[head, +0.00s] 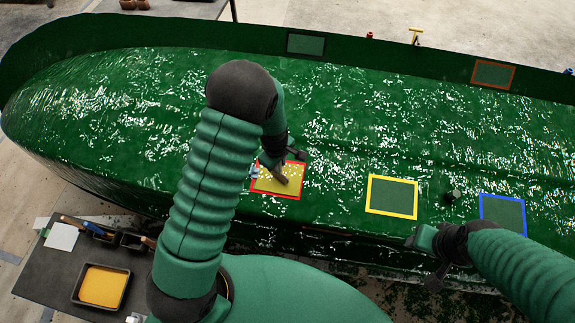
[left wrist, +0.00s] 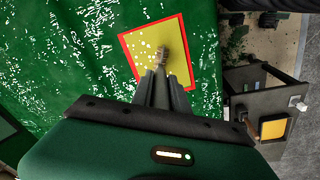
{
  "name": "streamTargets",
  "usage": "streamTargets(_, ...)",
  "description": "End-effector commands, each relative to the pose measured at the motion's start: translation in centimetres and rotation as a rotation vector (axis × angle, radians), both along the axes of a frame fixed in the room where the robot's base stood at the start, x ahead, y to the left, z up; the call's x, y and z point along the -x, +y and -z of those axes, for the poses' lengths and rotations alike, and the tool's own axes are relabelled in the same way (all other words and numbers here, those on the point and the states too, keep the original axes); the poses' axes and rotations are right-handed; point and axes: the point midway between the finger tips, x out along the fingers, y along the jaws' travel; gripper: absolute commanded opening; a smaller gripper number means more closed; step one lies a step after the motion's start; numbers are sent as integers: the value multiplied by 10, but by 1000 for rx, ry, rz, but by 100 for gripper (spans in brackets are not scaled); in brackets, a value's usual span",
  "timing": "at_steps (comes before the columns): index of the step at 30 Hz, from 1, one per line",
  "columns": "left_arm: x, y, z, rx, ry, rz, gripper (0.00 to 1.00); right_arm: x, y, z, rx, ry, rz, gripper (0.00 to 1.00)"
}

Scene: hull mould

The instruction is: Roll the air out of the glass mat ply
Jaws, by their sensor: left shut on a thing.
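The glass mat ply (head: 290,184) is a yellow patch with white specks inside a red frame on the green hull mould. It also shows in the left wrist view (left wrist: 177,38), with white specks mostly on its left part. My left gripper (head: 278,166) is over the ply, shut on a roller (left wrist: 162,56) whose small brownish head lies over the middle of the patch. I cannot tell if the head presses on the ply. The gripper partly hides the ply in the head view. My right gripper (head: 428,262) is beside the mould's near edge, away from the ply; its jaws are unclear.
Yellow-framed (head: 391,197), blue-framed (head: 502,214) and orange-framed (head: 492,74) green patches lie on the mould (head: 110,120). A dark bench (head: 50,268) at lower left holds a tray of yellow material (head: 102,286). A small dark knob (head: 452,196) stands between two patches.

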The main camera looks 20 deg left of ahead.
Motion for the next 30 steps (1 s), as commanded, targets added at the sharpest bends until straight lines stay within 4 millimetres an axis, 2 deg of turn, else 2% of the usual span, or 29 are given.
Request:
streamTargets(3, 3, 11, 1, 0, 1, -2, 0, 0, 0, 3, 0, 0, 0, 45)
streamTargets(8, 5, 17, 1, 0, 1, 0, 0, 0, 0, 4, 0, 0, 0, 45)
streamTargets(18, 13, 53, 1, 1, 0, -1, 0, 0, 0, 11, 0, 0, 0, 45)
streamTargets(22, 14, 58, 0, 1, 1, 0, 0, 0, 0, 11, 0, 0, 0, 45)
streamTargets(30, -13, 63, -4, 0, 0, 2, 0, 0, 0, 7, 0, 0, 0, 45)
